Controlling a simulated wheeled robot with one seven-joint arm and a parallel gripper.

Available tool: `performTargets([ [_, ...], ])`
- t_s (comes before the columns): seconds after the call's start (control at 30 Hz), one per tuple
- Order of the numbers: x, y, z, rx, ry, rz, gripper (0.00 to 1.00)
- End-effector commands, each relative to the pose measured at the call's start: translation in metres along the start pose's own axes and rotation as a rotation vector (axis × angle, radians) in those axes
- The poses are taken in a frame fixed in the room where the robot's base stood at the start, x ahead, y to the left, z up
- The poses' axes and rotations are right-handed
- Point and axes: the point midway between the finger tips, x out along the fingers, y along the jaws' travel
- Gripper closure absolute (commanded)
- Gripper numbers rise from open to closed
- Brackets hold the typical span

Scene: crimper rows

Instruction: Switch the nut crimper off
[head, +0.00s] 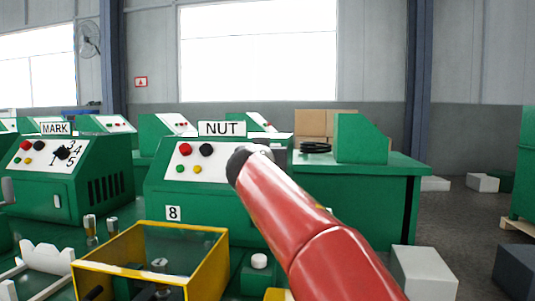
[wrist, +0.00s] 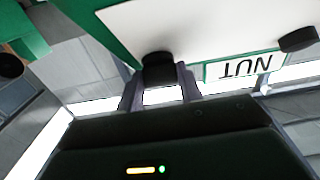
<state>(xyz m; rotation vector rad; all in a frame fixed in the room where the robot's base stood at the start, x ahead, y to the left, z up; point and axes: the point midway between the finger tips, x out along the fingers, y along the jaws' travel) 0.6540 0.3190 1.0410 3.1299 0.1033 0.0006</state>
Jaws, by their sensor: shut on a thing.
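The nut crimper (head: 205,211) is a green machine with a "NUT" sign (head: 222,129) on top and a "8" label on its front. Its white sloped panel carries a red button (head: 185,149), a black button (head: 206,150), and small green and yellow buttons. In the wrist view the sign (wrist: 242,67) is upside down. There my gripper (wrist: 159,75) is shut on a black knob (wrist: 158,60) on the white panel. My red arm hides this knob in the head view. The knob's markings cannot be seen.
The mark crimper (head: 60,185) stands to the left, with a numbered dial (head: 66,153). A yellow-framed box (head: 150,262) stands in front of the nut crimper. Grey blocks (head: 425,272) lie right.

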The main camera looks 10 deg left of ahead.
Motion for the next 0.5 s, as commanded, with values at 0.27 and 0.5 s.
performTargets([
  [0.27,0.0001,0.0032,-0.0010,-0.087,-0.001,-0.080,0.87],
  [0.5,0.0008,0.0064,-0.0033,-0.222,-0.001,-0.204,0.86],
])
